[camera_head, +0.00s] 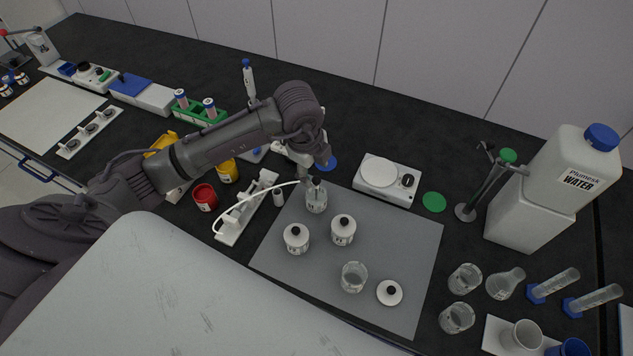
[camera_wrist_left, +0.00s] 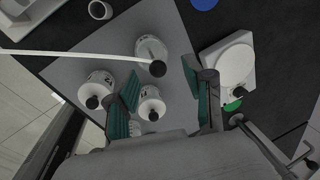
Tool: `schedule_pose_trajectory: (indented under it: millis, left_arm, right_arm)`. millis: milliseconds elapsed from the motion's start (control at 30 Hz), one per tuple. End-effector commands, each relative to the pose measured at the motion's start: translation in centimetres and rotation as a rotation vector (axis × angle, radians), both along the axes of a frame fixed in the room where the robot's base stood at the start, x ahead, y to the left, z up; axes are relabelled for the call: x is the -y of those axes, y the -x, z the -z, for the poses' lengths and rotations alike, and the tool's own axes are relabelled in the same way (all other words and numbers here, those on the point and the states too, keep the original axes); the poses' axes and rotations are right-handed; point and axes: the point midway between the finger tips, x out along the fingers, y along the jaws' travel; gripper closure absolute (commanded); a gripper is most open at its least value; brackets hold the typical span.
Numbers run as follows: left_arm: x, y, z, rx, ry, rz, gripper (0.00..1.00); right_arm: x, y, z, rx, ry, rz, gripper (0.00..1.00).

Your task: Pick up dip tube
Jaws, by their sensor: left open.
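A thin white curved tube, which looks like the dip tube (camera_head: 250,195), arches from beside a white stand (camera_head: 230,230) to the top of a clear bottle (camera_head: 316,200) on the grey mat. In the left wrist view the tube (camera_wrist_left: 70,56) runs from the left edge to a black ball at the bottle top (camera_wrist_left: 150,45). I cannot tell whether it enters the bottle. My left gripper (camera_head: 308,170) hangs just above and behind that bottle. Its teal-padded fingers (camera_wrist_left: 160,88) are apart and hold nothing; the tube passes beyond them. My right gripper does not show.
Two black-knobbed bottles (camera_head: 296,240) (camera_head: 343,232), a beaker (camera_head: 353,278) and a loose lid (camera_head: 389,293) are on the mat (camera_head: 400,240). A white scale (camera_head: 388,190) stands to the right.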

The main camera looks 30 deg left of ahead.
Motion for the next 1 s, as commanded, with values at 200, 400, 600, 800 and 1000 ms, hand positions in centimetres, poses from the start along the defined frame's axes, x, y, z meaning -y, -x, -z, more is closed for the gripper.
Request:
schedule_pose_trajectory:
  millis: [200, 400, 600, 800, 1000]
  left_arm:
    - [0.4, -0.1, 3.1, -0.006, 0.000, -0.001, 0.48]
    - [0.4, -0.4, 4.4, -0.001, 0.000, 0.001, 0.48]
    - [0.4, -0.4, 4.5, -0.001, 0.000, 0.001, 0.53]
    - [0.4, -0.4, 4.4, -0.001, 0.000, 0.001, 0.86]
    - [0.4, -0.4, 4.4, -0.001, 0.000, 0.001, 1.00]
  right_arm:
    - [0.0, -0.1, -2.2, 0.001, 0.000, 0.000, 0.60]
    - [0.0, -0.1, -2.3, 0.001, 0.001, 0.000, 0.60]
    - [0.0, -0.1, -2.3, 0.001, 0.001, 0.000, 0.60]
    - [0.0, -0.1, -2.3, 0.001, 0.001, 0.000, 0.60]
    - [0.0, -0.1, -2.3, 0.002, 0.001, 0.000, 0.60]
